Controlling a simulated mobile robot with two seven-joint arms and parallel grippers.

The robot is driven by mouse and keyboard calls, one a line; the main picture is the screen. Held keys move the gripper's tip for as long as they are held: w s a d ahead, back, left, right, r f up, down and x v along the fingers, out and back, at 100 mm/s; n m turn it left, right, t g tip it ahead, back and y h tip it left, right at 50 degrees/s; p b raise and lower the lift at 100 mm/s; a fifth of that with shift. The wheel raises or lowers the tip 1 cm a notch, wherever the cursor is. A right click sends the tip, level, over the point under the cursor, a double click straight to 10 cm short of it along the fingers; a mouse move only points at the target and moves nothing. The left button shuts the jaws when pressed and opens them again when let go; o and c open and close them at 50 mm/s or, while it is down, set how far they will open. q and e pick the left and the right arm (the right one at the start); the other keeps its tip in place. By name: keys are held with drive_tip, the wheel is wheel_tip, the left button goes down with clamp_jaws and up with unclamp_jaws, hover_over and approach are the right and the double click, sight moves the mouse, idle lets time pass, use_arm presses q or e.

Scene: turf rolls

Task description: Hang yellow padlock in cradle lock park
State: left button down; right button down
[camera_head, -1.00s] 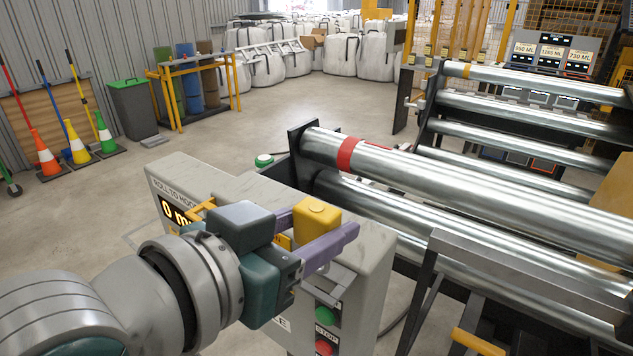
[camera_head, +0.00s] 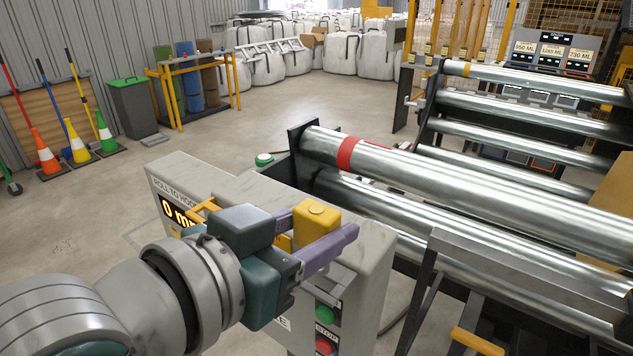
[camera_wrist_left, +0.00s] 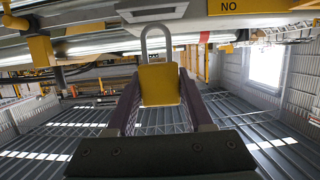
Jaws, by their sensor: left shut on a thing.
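The yellow padlock (camera_head: 316,220) is held between the purple fingers of my left gripper (camera_head: 318,236), in front of the grey control cabinet (camera_head: 366,250). In the left wrist view the padlock (camera_wrist_left: 159,84) sits between the fingers (camera_wrist_left: 160,100), with its silver shackle pointing to the picture's top. There the shackle overlaps a grey bracket-like part (camera_wrist_left: 152,12); I cannot tell whether they touch. A grey bracket (camera_head: 335,278) on the cabinet shows just below the fingers in the head view. I cannot tell for sure which part is the lock park cradle. My right gripper is not in view.
Green (camera_head: 325,313) and red (camera_head: 325,344) buttons sit on the cabinet below the gripper. Large steel rollers (camera_head: 470,190) lie to the right, with a dark frame in front. Cones, a bin and white bags stand behind on open floor.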

use_arm(q)
drive_tip(key=shift+f+b, duration=1.85)
drive_tip(key=shift+f, duration=0.6)
drive_tip(key=shift+c, duration=1)
unclamp_jaws()
drive_tip(key=shift+s+a, duration=0.1)
drive_tip(key=v, duration=0.9)
drive_tip(key=shift+s+a, duration=0.15)
drive_tip(key=shift+s, duration=0.1)
drive_tip(key=shift+r, duration=0.15)
